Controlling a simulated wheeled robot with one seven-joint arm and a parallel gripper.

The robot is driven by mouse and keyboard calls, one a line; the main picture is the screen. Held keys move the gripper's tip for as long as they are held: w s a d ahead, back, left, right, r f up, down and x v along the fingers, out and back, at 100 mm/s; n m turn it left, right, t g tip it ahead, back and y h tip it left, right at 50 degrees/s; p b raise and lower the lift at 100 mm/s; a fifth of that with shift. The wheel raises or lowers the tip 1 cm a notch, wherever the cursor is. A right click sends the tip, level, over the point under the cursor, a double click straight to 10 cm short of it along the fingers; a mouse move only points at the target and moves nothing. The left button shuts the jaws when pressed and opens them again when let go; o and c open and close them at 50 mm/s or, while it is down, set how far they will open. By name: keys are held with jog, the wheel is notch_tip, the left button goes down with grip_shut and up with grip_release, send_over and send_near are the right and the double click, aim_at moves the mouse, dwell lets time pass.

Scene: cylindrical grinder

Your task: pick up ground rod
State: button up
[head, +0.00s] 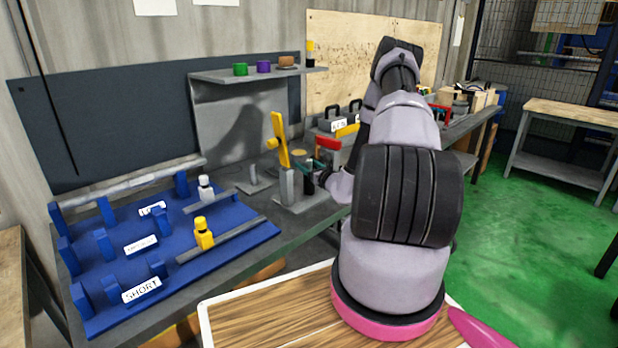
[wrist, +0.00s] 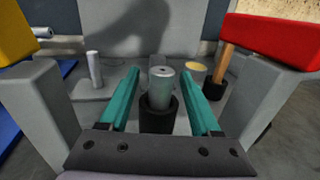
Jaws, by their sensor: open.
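A short grey metal rod (wrist: 161,88) stands upright in a black round holder (wrist: 159,116) in the wrist view. I take it to be the ground rod. My gripper (wrist: 162,72) is open, with one teal finger on each side of the rod. No clear contact shows between fingers and rod. In the head view my gripper (head: 317,166) reaches in beside the grey fixture on the bench, and the rod cannot be made out there.
A yellow-handled part (head: 279,140) on a grey post stands close left of my gripper; a red block (wrist: 275,40) is at the right. Another grey pin (wrist: 94,69) stands behind left. A blue rack (head: 190,243) holds rods at the bench's left. A shelf (head: 258,75) hangs above.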

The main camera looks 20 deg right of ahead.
jog(key=shift+w+a, duration=0.1)
jog(key=shift+w, duration=0.8)
jog(key=shift+c, duration=0.3)
grip_shut()
dwell(0.5)
